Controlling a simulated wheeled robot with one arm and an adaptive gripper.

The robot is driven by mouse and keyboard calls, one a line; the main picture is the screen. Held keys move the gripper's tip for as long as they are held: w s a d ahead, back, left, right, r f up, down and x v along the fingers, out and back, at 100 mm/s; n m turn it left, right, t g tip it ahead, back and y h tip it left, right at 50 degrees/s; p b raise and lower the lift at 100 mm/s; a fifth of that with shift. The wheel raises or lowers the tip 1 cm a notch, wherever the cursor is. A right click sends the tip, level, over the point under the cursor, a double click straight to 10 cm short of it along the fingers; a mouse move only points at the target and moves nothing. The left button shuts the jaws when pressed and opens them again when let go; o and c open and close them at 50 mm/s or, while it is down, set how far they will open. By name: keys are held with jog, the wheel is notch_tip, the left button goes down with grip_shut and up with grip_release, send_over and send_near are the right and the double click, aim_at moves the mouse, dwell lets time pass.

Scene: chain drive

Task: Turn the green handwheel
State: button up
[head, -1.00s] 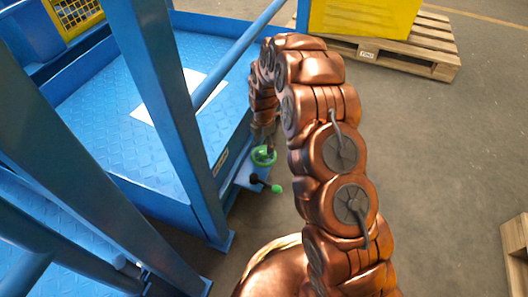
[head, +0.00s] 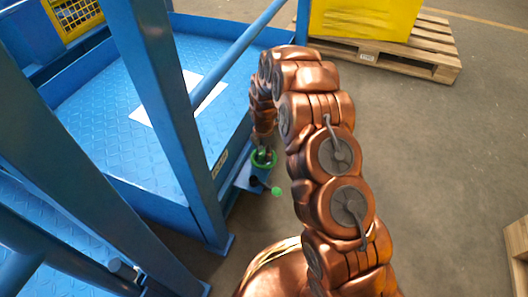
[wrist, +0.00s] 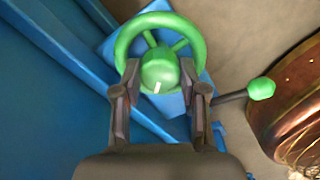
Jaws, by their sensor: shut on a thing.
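The green handwheel (head: 257,165) sits on a small blue bracket at the side of the blue platform. In the wrist view the wheel (wrist: 124,36) shows its rim, spokes and a central hub (wrist: 158,68) with a white mark. My gripper (wrist: 159,94) has one finger on each side of the hub, shut on the handwheel. The near part of the rim is hidden behind the fingers. A black lever with a green knob (head: 277,191) sticks out beside the wheel; the knob (wrist: 261,88) is right of my right finger in the wrist view.
The blue platform (head: 95,110) with posts and a rail fills the left. A white sheet (head: 195,85) lies on it. A wooden pallet (head: 430,45) with a yellow block stands at the back right.

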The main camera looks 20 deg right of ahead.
jog(key=c, duration=0.3)
jog(key=shift+c, duration=0.2)
jog(key=shift+r+m+p, duration=0.15)
jog(key=shift+m+p, duration=0.15)
jog(key=shift+p, duration=0.25)
jog(key=m+p, duration=0.1)
jog(key=p, duration=0.1)
jog(key=shift+r+m+p, duration=0.2)
jog(key=shift+m+p, duration=0.15)
jog(key=shift+m, duration=0.05)
jog(key=m+p, duration=0.3)
jog(key=shift+m+p, duration=0.3)
jog(key=shift+p, duration=0.1)
jog(key=m+p, duration=0.4)
jog(key=m, duration=0.1)
jog(key=shift+f+p, duration=0.15)
jog(key=shift+p, duration=0.15)
jog(key=shift+f+m+p, duration=0.1)
jog(key=shift+m+p, duration=1.4)
jog(key=shift+m, duration=0.9)
jog(key=o, duration=1.1)
